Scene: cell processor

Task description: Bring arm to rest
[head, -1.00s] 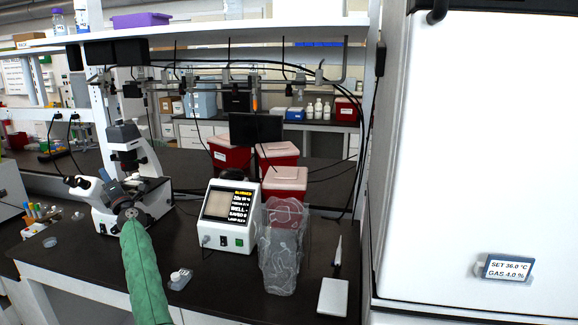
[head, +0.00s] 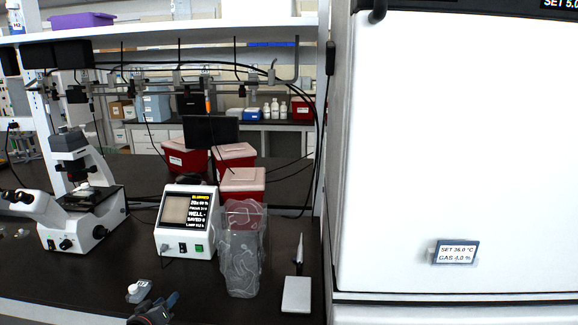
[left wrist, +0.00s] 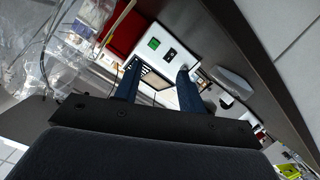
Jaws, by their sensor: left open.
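My left gripper (head: 155,308) shows only in part at the bottom edge of the head view, low in front of the bench. In the left wrist view its two dark blue fingers (left wrist: 157,90) are spread apart with nothing held between them. Beyond the fingers is the white cell processor box with a screen (left wrist: 150,82). The same white box (head: 188,243) stands on the black bench in the head view. My right gripper shows in neither view.
A microscope (head: 75,205) stands at the left of the bench. A large white incubator (head: 440,150) fills the right side.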

